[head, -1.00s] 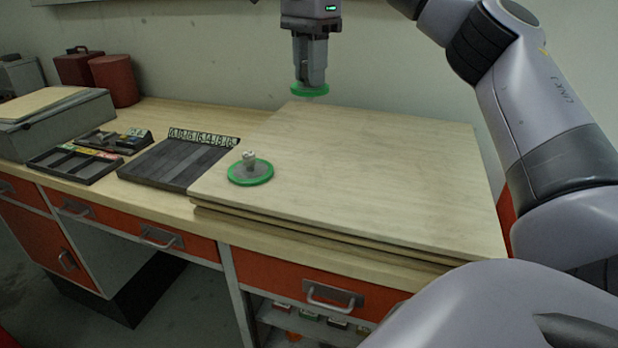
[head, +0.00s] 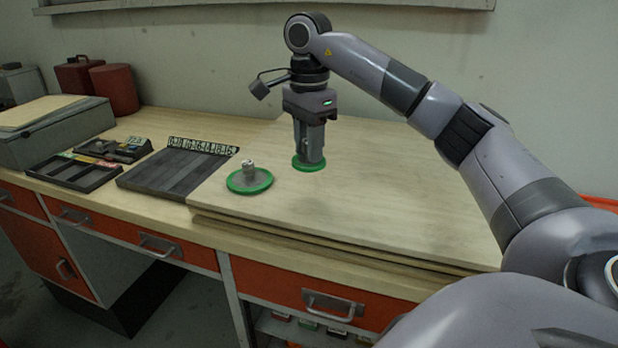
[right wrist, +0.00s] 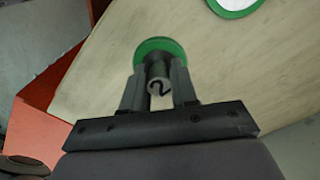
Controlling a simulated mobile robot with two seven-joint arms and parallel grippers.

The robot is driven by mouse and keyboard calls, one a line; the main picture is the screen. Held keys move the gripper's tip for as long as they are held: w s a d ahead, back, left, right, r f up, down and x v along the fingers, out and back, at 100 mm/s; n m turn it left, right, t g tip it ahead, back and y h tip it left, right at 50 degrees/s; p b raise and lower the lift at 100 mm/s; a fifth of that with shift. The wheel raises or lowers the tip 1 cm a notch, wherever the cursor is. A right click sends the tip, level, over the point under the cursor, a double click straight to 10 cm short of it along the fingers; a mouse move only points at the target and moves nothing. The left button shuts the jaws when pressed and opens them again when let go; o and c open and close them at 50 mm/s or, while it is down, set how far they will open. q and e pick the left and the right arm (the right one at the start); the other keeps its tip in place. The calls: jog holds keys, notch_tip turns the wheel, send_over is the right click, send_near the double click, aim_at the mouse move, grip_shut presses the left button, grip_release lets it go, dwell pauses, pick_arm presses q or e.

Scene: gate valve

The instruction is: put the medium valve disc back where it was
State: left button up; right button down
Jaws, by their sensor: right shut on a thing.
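My right gripper (head: 309,152) points straight down over the pale board and is shut on the stem of a green-rimmed valve disc (head: 308,166). In the right wrist view the disc (right wrist: 160,46) shows beyond the fingers, with a dark "2" on the stem's end. The disc is level and at or just above the board; I cannot tell whether it touches. A larger green-rimmed disc (head: 250,182) lies on the board to the left, its stem upright. Part of a green-rimmed disc (right wrist: 236,12) shows at the top of the right wrist view. My left gripper is not in view.
The stacked pale boards (head: 400,215) lie on the workbench, with free room right of the held disc. A dark slotted tray with number tags (head: 165,172) and a small compartment tray (head: 75,172) stand left. The wall is behind.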

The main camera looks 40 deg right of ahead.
jog(key=shift+f, duration=3.65)
jog(key=shift+f, duration=0.2)
jog(key=c, duration=0.9)
grip_release()
jog(key=shift+r, duration=0.15)
notch_tip(320, 180, up, 12)
jog(key=shift+r, duration=0.1)
